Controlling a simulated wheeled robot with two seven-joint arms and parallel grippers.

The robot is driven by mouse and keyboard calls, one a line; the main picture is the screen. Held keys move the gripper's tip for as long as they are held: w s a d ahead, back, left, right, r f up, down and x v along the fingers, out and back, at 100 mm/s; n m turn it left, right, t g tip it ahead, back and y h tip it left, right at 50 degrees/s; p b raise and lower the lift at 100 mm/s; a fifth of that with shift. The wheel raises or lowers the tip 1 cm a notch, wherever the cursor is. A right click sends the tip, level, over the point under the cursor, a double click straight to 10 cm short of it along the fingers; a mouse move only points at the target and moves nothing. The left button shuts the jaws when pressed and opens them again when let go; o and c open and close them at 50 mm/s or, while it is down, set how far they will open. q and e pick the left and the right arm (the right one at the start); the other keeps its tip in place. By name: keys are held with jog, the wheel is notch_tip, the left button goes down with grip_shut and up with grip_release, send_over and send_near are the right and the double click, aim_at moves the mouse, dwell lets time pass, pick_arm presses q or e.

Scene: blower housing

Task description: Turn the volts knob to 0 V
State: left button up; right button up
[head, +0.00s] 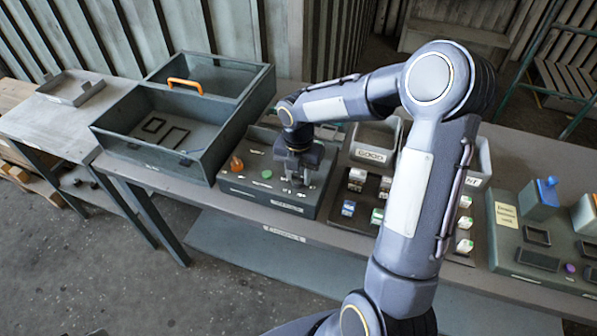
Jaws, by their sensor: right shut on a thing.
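A dark grey control box (270,199) stands on the bench just left of the picture's middle. An orange knob (236,164) and a green button (266,174) show on its left part. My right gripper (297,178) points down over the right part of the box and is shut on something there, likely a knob. The gripper hides most of what it holds, and the dial setting cannot be read. The labels on the box are too small to read. My left gripper is out of view.
A bin labelled GOOD (372,155) and several small blocks are to the right, partly behind my right arm. A panel with a blue-topped part (541,194) lies farther right.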

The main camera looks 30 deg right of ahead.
aim_at(299, 176)
jog(key=shift+w+r, duration=0.1)
dwell(0.3)
jog(key=o, duration=1)
jog(key=shift+r+b, duration=0.45)
jog(key=shift+r, duration=3.4)
